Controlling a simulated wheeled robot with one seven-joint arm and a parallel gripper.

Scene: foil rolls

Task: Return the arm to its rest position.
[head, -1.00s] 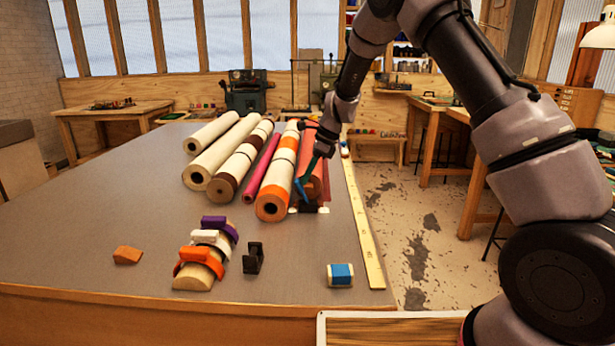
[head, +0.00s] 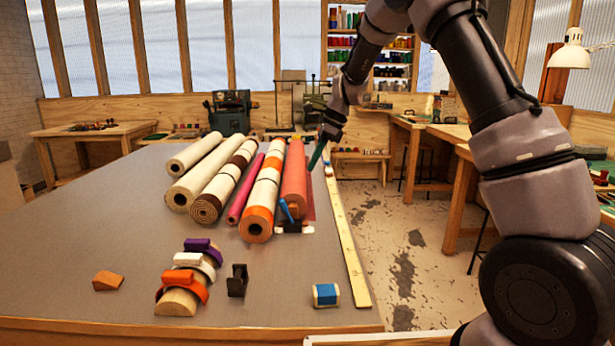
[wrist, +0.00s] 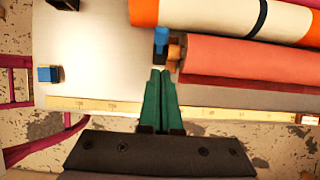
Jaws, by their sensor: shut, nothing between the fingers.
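My gripper (head: 317,157) hangs above the right edge of the table, just right of the red roll (head: 294,180). In the wrist view its two green fingers (wrist: 160,98) are together with nothing between them. The red roll also shows in the wrist view (wrist: 240,60), beyond the fingertips. A blue-handled thing (head: 286,211) stands at the near end of the red roll, apart from the gripper. My arm reaches in from the right of the head view.
Several other rolls, one orange and white (head: 262,198), lie left of the red one. A yellow ruler (head: 346,240) runs along the table's right edge. Coloured arches (head: 185,280), a black holder (head: 238,281) and a blue block (head: 326,294) sit nearer. Open floor lies right.

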